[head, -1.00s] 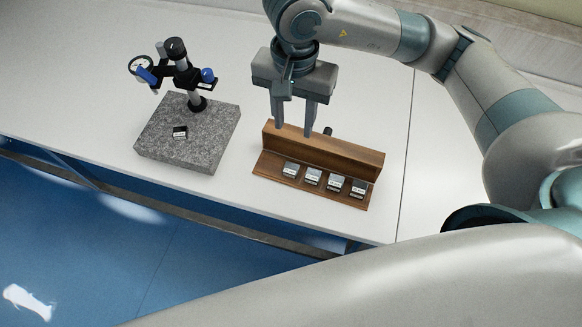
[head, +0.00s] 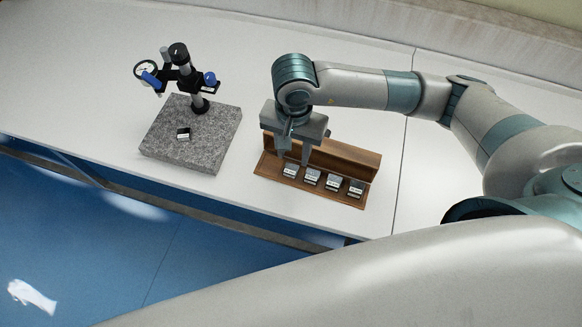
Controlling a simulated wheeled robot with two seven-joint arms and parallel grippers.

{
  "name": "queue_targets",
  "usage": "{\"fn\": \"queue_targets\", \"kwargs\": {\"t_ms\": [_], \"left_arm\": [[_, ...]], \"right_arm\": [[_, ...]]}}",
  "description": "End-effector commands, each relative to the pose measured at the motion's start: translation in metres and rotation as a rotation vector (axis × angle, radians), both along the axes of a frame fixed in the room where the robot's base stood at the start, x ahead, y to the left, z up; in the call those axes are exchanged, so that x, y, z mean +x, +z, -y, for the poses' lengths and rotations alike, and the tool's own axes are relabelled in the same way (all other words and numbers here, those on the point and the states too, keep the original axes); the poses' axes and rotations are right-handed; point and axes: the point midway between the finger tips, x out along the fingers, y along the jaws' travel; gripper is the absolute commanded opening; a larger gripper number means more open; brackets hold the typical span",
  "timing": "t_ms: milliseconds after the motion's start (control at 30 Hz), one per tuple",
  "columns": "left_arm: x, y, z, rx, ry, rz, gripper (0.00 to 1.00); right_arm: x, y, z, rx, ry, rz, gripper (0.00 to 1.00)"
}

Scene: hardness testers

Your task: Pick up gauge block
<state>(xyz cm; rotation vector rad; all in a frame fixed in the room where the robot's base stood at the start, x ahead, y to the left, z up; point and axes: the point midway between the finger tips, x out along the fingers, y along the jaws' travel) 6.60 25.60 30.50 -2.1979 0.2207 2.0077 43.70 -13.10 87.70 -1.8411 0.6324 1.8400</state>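Several small gauge blocks with dark fronts and white labels stand in a row on the wooden rack (head: 343,155). The leftmost is one gauge block (head: 290,171), then another block (head: 311,177) to its right. Another small block (head: 183,134) lies on the grey granite base (head: 205,145) of the gauge stand. My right gripper (head: 295,164) is open, pointing down, with its fingertips just above or around the leftmost rack block. I cannot tell whether they touch it. My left gripper is not in view.
The stand (head: 180,62) has a black post, a dial and blue knobs, and rises at the back of the granite base. The rack's raised back board stands behind the blocks. The white table (head: 80,60) is clear around both. Its front edge is close to the rack.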

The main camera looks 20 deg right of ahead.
Motion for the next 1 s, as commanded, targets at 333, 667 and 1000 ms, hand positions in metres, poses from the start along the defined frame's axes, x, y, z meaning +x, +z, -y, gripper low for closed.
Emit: {"fn": "queue_targets", "kwargs": {"t_ms": [333, 667, 1000], "left_arm": [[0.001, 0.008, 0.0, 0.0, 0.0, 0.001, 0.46], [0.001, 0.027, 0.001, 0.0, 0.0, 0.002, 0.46], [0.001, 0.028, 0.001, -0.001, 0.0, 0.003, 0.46]], "right_arm": [[-0.001, -0.006, -0.002, 0.001, 0.0, -0.004, 0.38], [-0.003, -0.043, -0.004, -0.001, -0.001, -0.004, 0.38], [-0.002, -0.052, -0.004, 0.001, 0.0, -0.001, 0.38]]}}
